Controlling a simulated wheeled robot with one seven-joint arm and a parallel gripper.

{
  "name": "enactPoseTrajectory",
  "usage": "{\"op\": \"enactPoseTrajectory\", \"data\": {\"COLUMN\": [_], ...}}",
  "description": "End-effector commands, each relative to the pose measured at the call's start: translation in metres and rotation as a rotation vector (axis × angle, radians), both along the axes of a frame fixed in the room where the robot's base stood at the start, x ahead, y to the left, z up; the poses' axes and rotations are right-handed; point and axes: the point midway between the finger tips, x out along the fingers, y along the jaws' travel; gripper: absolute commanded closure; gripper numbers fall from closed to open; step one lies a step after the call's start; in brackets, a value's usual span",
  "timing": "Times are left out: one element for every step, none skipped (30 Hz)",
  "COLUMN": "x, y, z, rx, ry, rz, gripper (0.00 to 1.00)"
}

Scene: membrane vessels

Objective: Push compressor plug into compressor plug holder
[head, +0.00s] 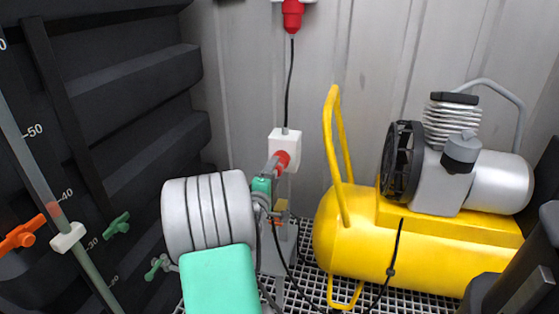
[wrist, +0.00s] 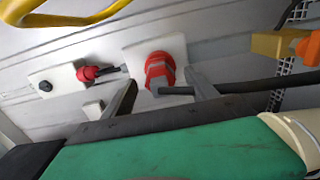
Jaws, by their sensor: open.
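The red compressor plug (wrist: 157,76) is at the red round compressor plug holder (wrist: 166,58) on a white box, seen in the wrist view. A dark cable leaves the plug to the right. I cannot tell how deep the plug sits. In the head view the red part (head: 283,158) shows on the front of the white box (head: 284,144), partly covered by my gripper (head: 278,172). In the wrist view my gripper (wrist: 162,84) is open, one grey finger on each side of the plug. I cannot tell whether a finger touches it.
Another red plug (head: 292,15) hangs from the wall above, its cable running down to the white box. The yellow compressor (head: 420,240) with its handle (head: 340,150) stands close on the right. Dark ribbed panels (head: 130,90) and a gauge tube (head: 32,155) are on the left.

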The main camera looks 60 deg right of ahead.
Motion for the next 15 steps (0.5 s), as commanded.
{"op": "enactPoseTrajectory", "data": {"x": [0.0, 0.001, 0.001, 0.002, 0.003, 0.004, 0.004, 0.004, 0.005, 0.005, 0.005, 0.005, 0.006, 0.006, 0.006], "y": [-0.007, -0.012, -0.016, -0.02, -0.023, -0.026, -0.028, -0.03, -0.032, -0.033, -0.033, -0.034, -0.034, -0.034, -0.034], "z": [0.003, 0.003, 0.002, 0.002, 0.002, 0.001, 0.001, 0.001, 0.001, 0.001, 0.0, 0.0, 0.0, 0.0, 0.0], "rx": [0.002, 0.001, 0.002, 0.001, 0.001, 0.001, 0.001, 0.0, 0.0, 0.0, 0.001, 0.0, 0.0, 0.0, 0.0], "ry": [0.0, 0.0, 0.001, 0.0, -0.001, 0.0, 0.0, 0.001, 0.0, 0.0, 0.0, -0.001, -0.001, -0.001, -0.001], "rz": [-0.003, -0.003, -0.002, -0.002, -0.001, -0.001, -0.001, -0.001, -0.001, 0.0, 0.0, 0.0, 0.001, 0.001, 0.001], "gripper": [0.33, 0.33, 0.33, 0.33, 0.33, 0.33, 0.33, 0.33, 0.33, 0.33, 0.33, 0.33, 0.33, 0.33, 0.33]}}
